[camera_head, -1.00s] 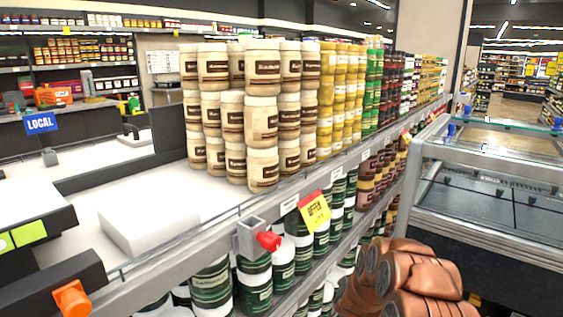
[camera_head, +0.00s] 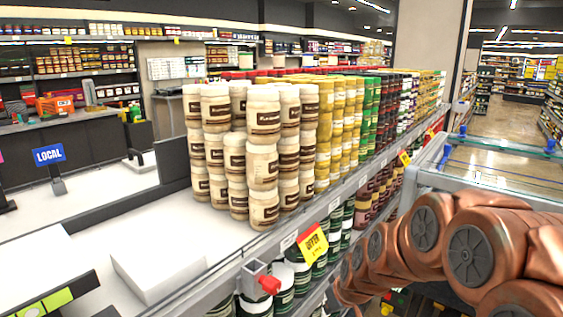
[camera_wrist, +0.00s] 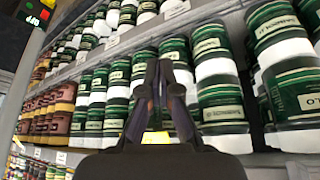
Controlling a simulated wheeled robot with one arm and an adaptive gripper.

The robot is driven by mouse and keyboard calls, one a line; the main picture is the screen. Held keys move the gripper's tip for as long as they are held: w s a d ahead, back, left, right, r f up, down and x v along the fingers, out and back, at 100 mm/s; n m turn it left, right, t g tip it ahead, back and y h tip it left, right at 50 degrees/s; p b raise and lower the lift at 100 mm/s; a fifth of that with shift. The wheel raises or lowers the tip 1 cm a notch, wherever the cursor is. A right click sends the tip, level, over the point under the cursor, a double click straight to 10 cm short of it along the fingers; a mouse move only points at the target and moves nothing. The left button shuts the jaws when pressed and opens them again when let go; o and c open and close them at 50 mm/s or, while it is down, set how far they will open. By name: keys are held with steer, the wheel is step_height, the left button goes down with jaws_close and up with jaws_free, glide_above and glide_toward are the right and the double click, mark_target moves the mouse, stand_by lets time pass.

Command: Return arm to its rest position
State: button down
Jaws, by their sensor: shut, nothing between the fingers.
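My gripper is out of the head view. In the wrist view my gripper (camera_wrist: 160,68) shows as dark fingers with their tips together and nothing held. I cannot tell the exact gap between the fingers and the jars.
Stacked cream jars (camera_head: 263,165) stand on the upper shelf, with yellow jars (camera_head: 340,115) beyond them. A metal-framed case (camera_head: 425,165) stands close at the right.

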steer(key=s+d+r+m+g+p, duration=0.1)
steer(key=s+r, duration=0.4)
steer(key=s, duration=0.6)
steer(key=s+d+r+m+g+h+p, duration=0.1)
steer(key=s+r+p, duration=0.4)
steer(key=s, duration=0.7)
steer(key=s+d+r+m+g+h+p, duration=0.1)
steer(key=s+d+r+m+g+p, duration=0.1)
steer(key=s+r, duration=0.5)
steer(key=s+d+g+p, duration=0.1)
steer(key=s+d+g, duration=0.1)
steer(key=s, duration=0.2)
steer(key=shift+s+r+m+g, duration=0.2)
steer(key=shift+s+m+g, duration=0.1)
steer(key=shift+g, duration=0.1)
steer(key=shift+a, duration=0.2)
